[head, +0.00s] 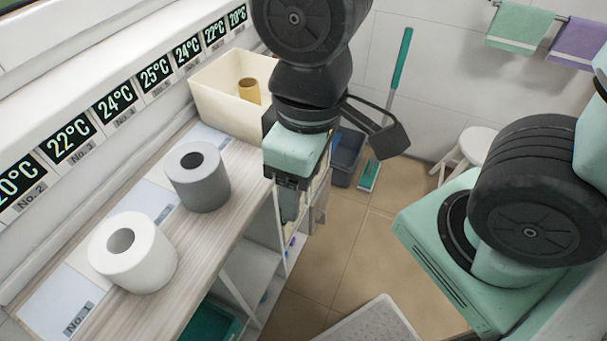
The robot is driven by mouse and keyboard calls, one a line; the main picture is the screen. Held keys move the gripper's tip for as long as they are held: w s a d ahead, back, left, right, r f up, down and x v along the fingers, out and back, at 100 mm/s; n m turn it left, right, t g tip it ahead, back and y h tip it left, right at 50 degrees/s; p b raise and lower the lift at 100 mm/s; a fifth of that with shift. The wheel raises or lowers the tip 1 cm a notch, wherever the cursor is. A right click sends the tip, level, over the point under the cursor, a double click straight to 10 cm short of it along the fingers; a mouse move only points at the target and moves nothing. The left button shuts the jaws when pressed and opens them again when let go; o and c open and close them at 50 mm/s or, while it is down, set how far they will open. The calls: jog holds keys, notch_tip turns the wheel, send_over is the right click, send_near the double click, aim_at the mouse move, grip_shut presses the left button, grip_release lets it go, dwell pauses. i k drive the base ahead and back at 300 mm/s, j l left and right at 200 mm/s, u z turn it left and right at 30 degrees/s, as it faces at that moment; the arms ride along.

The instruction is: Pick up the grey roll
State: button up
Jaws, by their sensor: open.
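The grey roll (207,190) stands upright on the wooden shelf top, with its dark core hole facing up. My gripper (290,207) hangs pointing down to the right of the grey roll, by the shelf's right edge. It is apart from the roll, open, and seems to hold nothing. Its fingers are partly hidden by the mint-coloured hand above them.
A white roll (150,276) stands nearer on the same shelf top (222,228). A cream bin (218,101) with a brown tube (249,90) stands behind. Temperature displays (115,103) line the wall. A white stool (482,143) stands at the right. The floor is partly clear.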

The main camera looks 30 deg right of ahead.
aim_at(196, 171)
jog(key=u, duration=3.8)
jog(key=z, duration=0.45)
jog(key=l+z, duration=0.15)
jog(key=z, duration=0.3)
jog(key=l+z, duration=0.1)
jog(key=z, duration=0.35)
jog(key=l+z, duration=0.1)
jog(key=z, duration=0.75)
jog(key=l+z, duration=0.1)
jog(key=z, duration=0.35)
jog(key=i+z, duration=0.1)
jog(key=z, duration=0.35)
jog(key=l+u, duration=0.45)
jog(key=l, duration=0.2)
